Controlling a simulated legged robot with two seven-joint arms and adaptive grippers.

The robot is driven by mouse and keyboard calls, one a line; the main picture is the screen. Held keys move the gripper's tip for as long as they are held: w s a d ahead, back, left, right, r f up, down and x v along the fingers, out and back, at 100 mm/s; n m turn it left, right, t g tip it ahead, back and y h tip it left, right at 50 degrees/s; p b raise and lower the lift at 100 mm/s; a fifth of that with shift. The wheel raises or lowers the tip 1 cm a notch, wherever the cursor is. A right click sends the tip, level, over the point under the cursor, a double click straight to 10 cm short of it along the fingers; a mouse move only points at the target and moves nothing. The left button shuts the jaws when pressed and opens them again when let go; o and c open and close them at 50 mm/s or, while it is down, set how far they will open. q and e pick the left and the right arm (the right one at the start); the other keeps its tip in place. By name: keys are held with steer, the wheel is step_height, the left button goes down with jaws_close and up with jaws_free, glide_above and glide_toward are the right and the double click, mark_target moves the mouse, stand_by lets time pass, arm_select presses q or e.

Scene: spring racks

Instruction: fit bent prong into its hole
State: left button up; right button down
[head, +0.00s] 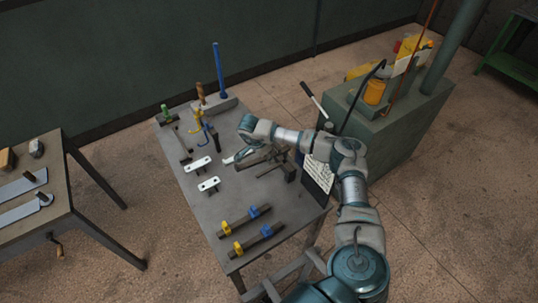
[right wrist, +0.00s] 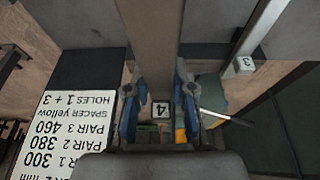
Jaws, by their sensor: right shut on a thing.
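My right gripper (head: 236,157) is over the middle of the grey worktable (head: 205,225), beside the white plates. The right wrist view shows its two blue fingers (right wrist: 159,105) on either side of a grey-brown bar (right wrist: 150,45). They are shut on this bar; I cannot tell whether it is the bent prong. A tag marked 4 (right wrist: 161,109) shows between the fingers, and a tag marked 3 (right wrist: 244,63) is at the right. Dark bars (head: 262,163) lie near a dark block (head: 290,172) beside the gripper. I cannot make out the hole. My left gripper is out of view.
Two white plates (head: 208,185) lie left of the gripper. Bars with blue and yellow collars (head: 245,220) lie at the near edge. A blue rod (head: 219,70) stands at the back. A printed sheet (right wrist: 75,135) and a green cabinet (head: 400,125) are to the right.

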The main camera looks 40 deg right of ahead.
mark_target(269, 169)
steer(key=shift+a+f+b, duration=0.2)
steer(key=shift+f+b, duration=0.1)
steer(key=shift+f, duration=0.3)
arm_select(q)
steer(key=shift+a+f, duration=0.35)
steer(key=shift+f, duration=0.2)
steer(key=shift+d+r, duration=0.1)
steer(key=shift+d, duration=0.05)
arm_select(e)
steer(key=shift+d+f, duration=0.1)
steer(key=shift+d, duration=0.25)
steer(key=shift+a, duration=0.1)
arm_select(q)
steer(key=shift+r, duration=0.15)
arm_select(e)
steer(key=shift+a, duration=0.45)
arm_select(q)
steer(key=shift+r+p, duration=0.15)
steer(key=shift+p, duration=0.2)
arm_select(e)
steer(key=shift+d, duration=0.35)
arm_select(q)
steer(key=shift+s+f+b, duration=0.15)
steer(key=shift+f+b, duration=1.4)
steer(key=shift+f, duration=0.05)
arm_select(e)
steer(key=shift+f, duration=2.6)
